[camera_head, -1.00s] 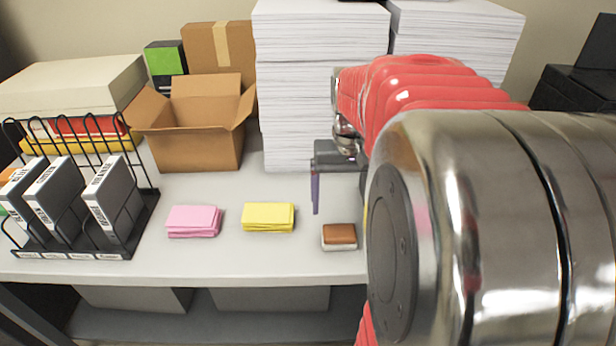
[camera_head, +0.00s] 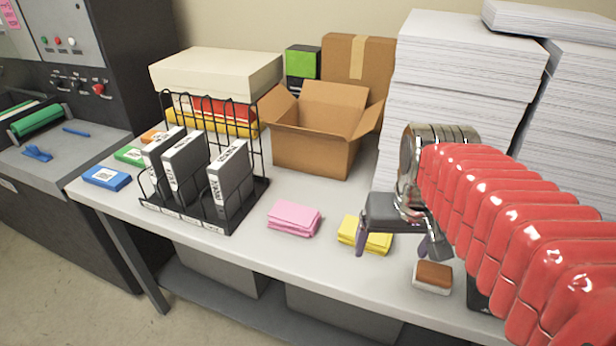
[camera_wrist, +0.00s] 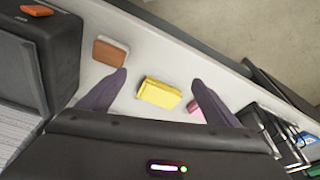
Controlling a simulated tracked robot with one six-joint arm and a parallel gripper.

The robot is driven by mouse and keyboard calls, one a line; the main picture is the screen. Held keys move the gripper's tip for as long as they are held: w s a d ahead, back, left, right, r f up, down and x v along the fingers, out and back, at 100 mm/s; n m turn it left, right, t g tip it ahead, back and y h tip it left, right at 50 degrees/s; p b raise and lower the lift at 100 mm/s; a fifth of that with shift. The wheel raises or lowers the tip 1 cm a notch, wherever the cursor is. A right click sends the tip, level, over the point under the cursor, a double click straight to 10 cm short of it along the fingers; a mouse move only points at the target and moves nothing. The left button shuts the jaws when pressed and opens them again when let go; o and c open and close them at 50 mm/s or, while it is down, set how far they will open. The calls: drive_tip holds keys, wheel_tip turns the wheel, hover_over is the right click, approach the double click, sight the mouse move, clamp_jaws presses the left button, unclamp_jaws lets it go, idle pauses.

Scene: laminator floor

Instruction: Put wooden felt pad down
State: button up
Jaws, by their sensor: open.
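The wooden felt pad (camera_head: 433,276), a small block with a brown wooden top and a pale underside, lies on the table (camera_head: 330,253) near its front edge. It also shows at the upper left in the wrist view (camera_wrist: 110,52), outside the fingers and beside the left one. My gripper (camera_head: 396,250) is open and empty. Its fingers point down over the yellow pad of notes (camera_head: 364,236), which shows between the fingertips in the wrist view (camera_wrist: 160,93). I cannot tell how high the fingertips are above the table.
A pink note stack (camera_head: 293,219) lies left of the yellow one. A black wire rack (camera_head: 205,213) with grey cartridges stands further left. An open cardboard box (camera_head: 318,153) and tall paper stacks (camera_head: 455,98) stand behind. A blue box (camera_head: 107,178) sits at the table's left end.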

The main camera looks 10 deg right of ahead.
drive_tip(key=s+a+n+t, duration=0.2)
drive_tip(key=s+a+n, duration=0.1)
drive_tip(key=a, duration=0.6)
drive_tip(key=shift+s+a+t+y, duration=0.15)
drive_tip(key=shift+t+y, duration=0.25)
